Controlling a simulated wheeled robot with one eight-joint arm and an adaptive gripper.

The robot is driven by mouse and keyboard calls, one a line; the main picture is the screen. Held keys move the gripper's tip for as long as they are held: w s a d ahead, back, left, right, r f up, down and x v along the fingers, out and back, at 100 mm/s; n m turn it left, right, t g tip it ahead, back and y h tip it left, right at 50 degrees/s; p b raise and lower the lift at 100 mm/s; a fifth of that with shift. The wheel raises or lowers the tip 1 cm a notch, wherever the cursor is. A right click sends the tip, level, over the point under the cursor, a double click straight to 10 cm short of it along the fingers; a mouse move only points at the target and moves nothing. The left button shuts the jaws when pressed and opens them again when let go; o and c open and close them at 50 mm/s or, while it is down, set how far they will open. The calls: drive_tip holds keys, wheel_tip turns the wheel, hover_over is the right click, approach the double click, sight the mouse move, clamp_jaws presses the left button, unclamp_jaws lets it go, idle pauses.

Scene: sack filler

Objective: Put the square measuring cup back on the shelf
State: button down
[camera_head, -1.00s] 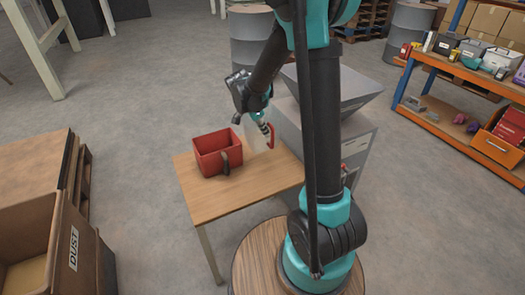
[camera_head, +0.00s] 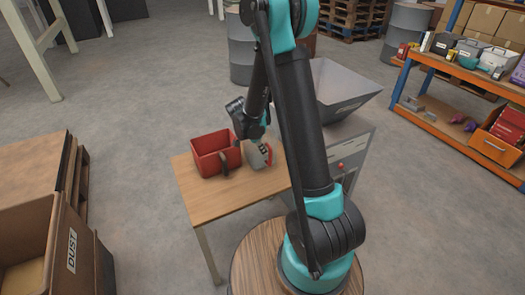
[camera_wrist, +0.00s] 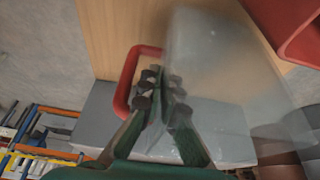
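A clear, box-like measuring cup with a red handle (camera_head: 270,154) is over the wooden table, right of the red bin. The wrist view shows its see-through body (camera_wrist: 205,75) and looped red handle (camera_wrist: 129,78). My gripper (camera_head: 252,138) is above the cup. In the wrist view my gripper (camera_wrist: 162,90) has its fingertips close together at the handle, and it appears shut on the cup there. The exact contact is hidden by the fingers. I cannot tell whether the cup touches the table. The blue-and-orange shelf (camera_head: 418,111) stands at the right.
A red square bin (camera_head: 208,152) with a dark handle is on the wooden table (camera_head: 217,202). A grey hopper machine (camera_head: 340,95) is behind my arm. Several containers fill the shelf's upper level.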

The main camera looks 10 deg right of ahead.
drive_tip(key=c, duration=1.7)
unclamp_jaws()
drive_tip(key=shift+f, duration=0.1)
drive_tip(key=v, duration=1.1)
drive_tip(key=shift+s, duration=0.1)
drive_tip(key=s+d+n+t+y, duration=0.1)
drive_tip(key=s+d+n, duration=0.2)
drive_tip(key=s, duration=0.4)
drive_tip(key=s+d+n+t+y, duration=0.1)
drive_tip(key=s+d+n+y, duration=0.1)
drive_tip(key=s+n, duration=0.4)
drive_tip(key=s+d+n+y, duration=0.1)
drive_tip(key=s+d+n, duration=0.2)
drive_tip(key=s+n, duration=0.2)
drive_tip(key=shift+s+d+f+t, duration=0.2)
drive_tip(key=shift+s, duration=0.7)
drive_tip(key=shift+s+d+f+t, duration=0.15)
drive_tip(key=shift+s+t, duration=0.05)
drive_tip(key=shift+s, duration=0.7)
